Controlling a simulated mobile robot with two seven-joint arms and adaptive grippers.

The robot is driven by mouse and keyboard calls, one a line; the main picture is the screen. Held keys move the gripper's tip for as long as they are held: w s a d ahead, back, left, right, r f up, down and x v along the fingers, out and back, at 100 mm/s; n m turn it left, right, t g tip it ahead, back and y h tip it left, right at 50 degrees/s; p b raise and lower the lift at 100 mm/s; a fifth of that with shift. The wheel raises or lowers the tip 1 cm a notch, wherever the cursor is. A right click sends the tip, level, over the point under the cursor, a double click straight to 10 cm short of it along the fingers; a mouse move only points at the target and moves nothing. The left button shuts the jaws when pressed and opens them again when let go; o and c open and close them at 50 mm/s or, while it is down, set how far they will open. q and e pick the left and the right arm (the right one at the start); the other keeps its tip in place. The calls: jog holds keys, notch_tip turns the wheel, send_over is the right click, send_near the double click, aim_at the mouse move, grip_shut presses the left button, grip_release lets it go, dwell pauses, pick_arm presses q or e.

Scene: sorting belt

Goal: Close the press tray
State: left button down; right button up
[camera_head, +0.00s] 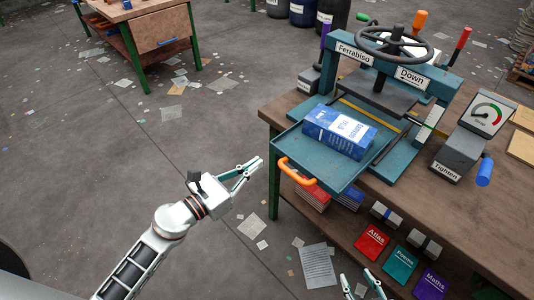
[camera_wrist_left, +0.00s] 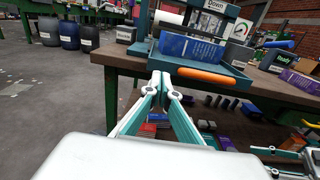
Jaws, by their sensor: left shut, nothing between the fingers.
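The press tray (camera_head: 342,178) is a blue-teal tray pulled out of the press (camera_head: 385,85) toward the front left, overhanging the bench edge. An orange handle (camera_head: 296,171) is on its front side. A blue book (camera_head: 340,131) lies in the tray. In the left wrist view the tray (camera_wrist_left: 184,63) and its orange handle (camera_wrist_left: 206,76) are ahead, above the fingertips. My left gripper (camera_head: 256,168) is shut and empty, left of the handle and apart from it; it also shows in the left wrist view (camera_wrist_left: 160,79). My right gripper (camera_head: 361,284) shows partly at the bottom edge, fingers spread.
The wooden bench (camera_head: 455,200) carries the press, a gauge (camera_head: 488,114) and a "Tighten" block (camera_head: 457,153). A lower shelf holds books, including a red "Atlas" (camera_head: 371,242). Floor left of the bench is open, with scattered papers.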

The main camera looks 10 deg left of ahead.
aim_at(276, 151)
pick_arm(q)
jog(key=x, duration=0.4)
jog(key=shift+w+d, duration=0.35)
jog(key=shift+w, duration=0.1)
pick_arm(e)
jog(key=shift+r, duration=0.5)
jog(key=shift+w, duration=0.1)
pick_arm(q)
jog(key=shift+w, duration=0.1)
jog(key=b+x, duration=0.2)
jog(key=x, duration=1.6)
jog(key=shift+w+d+f, duration=0.15)
jog(key=shift+d+f, duration=0.05)
jog(key=shift+d, duration=0.05)
jog(key=shift+w+d, duration=0.25)
jog(key=shift+w, duration=0.2)
jog(key=shift+r+b, duration=0.2)
jog(key=shift+b, duration=0.1)
pick_arm(e)
jog(key=shift+w+d+f, duration=0.1)
jog(key=shift+d+f, duration=0.05)
jog(key=shift+f, duration=0.4)
jog(key=shift+d+f, duration=0.15)
jog(key=shift+f, duration=0.35)
